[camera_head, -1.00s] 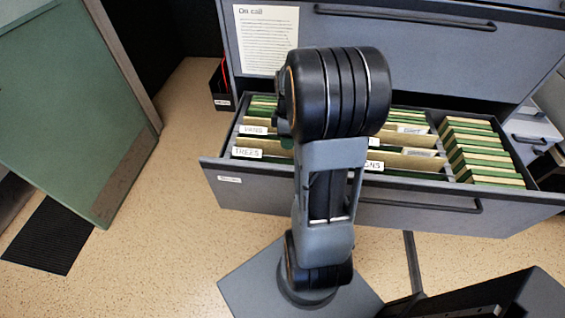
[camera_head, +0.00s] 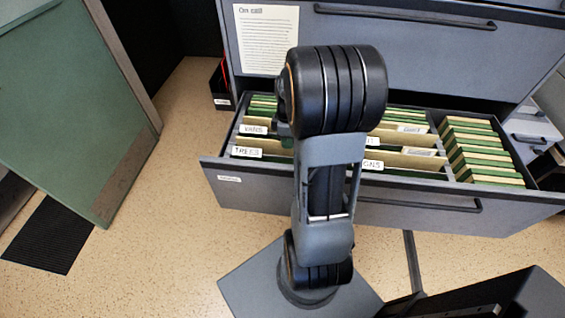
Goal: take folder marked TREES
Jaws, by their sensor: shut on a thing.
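The folder marked TREES (camera_head: 247,151) stands in the open drawer (camera_head: 215,165), at its front left, with its white label facing me. Its right part runs behind my arm. A folder marked VANS (camera_head: 253,129) stands behind it. My arm reaches over the drawer in the middle of the view. My gripper is hidden behind the thick arm joint, so I cannot see its fingers or what is between them.
More folders stand right of my arm, one with a label ending in "GNS" (camera_head: 373,164). A row of green and tan folders (camera_head: 485,155) fills the right compartment. The closed upper drawer (camera_head: 400,50) carries an "On call" sheet (camera_head: 266,40). A green panel (camera_head: 70,110) stands at left.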

